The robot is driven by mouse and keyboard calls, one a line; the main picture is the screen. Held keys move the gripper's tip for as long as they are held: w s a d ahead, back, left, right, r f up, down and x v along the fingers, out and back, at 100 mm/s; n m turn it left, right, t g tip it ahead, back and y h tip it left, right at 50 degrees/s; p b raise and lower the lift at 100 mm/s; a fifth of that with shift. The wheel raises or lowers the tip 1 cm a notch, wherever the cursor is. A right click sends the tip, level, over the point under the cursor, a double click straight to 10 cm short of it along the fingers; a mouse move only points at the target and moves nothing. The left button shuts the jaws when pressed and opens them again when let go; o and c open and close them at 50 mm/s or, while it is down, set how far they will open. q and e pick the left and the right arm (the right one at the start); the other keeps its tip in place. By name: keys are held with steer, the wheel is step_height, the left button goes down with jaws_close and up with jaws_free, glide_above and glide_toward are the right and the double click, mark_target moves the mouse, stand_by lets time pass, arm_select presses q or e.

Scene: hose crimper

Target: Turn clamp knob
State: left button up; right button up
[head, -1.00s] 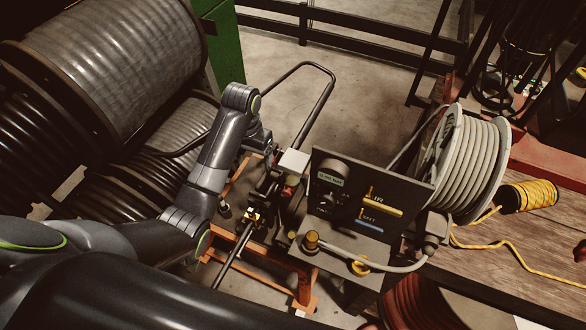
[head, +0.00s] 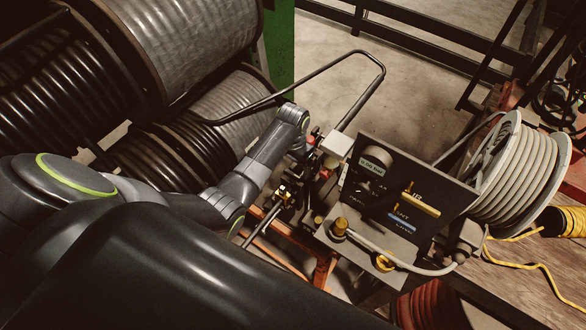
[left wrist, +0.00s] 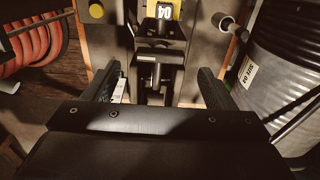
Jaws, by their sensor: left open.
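The hose crimper's control panel (head: 395,185) stands right of centre in the head view, with a gauge, a yellow lever and a blue label. A small yellow and black clamp part (head: 284,192) sits on the bar left of it. In the left wrist view a dark T-shaped part, possibly the clamp knob (left wrist: 155,55), lies below a yellow tag marked 04 (left wrist: 166,12). My left gripper (left wrist: 158,88) is open, with its fingers on either side of this part and no clear contact. In the head view my wrist mostly hides the gripper. My right gripper is not in view.
A white box (head: 336,143) is beside my left wrist. Large dark hose reels (head: 185,40) fill the upper left. A grey hose reel (head: 520,165) and yellow rope (head: 565,220) are at right. A bent tube handle (head: 375,85) rises behind. Open floor (head: 420,90) lies beyond.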

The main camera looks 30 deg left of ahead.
mark_target(293, 177)
arm_select(q)
steer(key=shift+f, duration=1.85)
steer(key=c, duration=1)
